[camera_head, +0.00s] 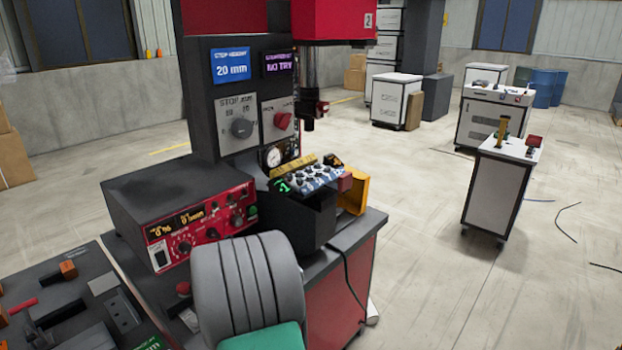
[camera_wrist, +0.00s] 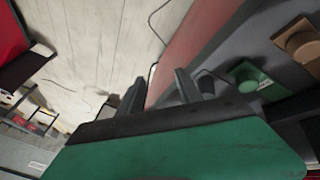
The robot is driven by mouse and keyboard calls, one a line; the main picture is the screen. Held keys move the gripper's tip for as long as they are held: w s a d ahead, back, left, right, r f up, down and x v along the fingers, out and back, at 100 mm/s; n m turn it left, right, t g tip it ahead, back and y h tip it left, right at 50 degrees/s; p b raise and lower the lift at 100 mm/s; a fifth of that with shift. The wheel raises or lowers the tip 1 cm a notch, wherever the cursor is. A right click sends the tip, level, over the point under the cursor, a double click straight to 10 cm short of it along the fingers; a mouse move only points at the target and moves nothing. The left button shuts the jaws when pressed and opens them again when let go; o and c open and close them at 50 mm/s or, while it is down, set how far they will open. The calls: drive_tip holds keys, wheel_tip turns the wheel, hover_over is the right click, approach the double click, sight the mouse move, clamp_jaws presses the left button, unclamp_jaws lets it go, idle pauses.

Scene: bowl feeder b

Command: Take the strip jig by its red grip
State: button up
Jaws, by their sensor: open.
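In the head view, a strip jig (camera_head: 302,178) with a row of small round parts along it lies on the dark block at the front of the red and black machine. My grey and green arm covers part of the machine's lower front in the head view, and my fingers are hidden there.
A yellow bracket (camera_head: 354,190) stands just right of the red grip. A red control box (camera_head: 200,226) sits left of the jig. A black cable (camera_head: 350,285) hangs over the bench front.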

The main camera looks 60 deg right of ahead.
drive_tip(key=d+r+m+h, duration=0.2)
drive_tip(key=d+r, duration=0.1)
drive_tip(key=d, duration=0.4)
drive_tip(key=d+r+m+h, duration=0.1)
drive_tip(key=d+r+h, duration=0.15)
drive_tip(key=d, duration=0.35)
drive_tip(key=m+g+h, duration=0.2)
drive_tip(key=m+h, duration=0.3)
drive_tip(key=h, duration=0.3)
approach(351, 174)
drive_tip(key=d, duration=0.2)
drive_tip(key=d+f, duration=0.1)
drive_tip(key=d, duration=0.1)
drive_tip(key=shift+w+f, duration=0.1)
drive_tip(key=shift+f, duration=0.05)
drive_tip(key=d+p, duration=0.1)
drive_tip(key=d, duration=0.1)
drive_tip(key=d+p, duration=0.1)
drive_tip(key=d, duration=0.2)
drive_tip(key=s+d+p, duration=0.1)
drive_tip(key=d, duration=0.1)
drive_tip(key=shift+s+d, duration=0.1)
drive_tip(key=shift+d, duration=0.25)
drive_tip(key=shift+a, duration=0.1)
clamp_jaws()
drive_tip(key=shift+r, duration=0.2)
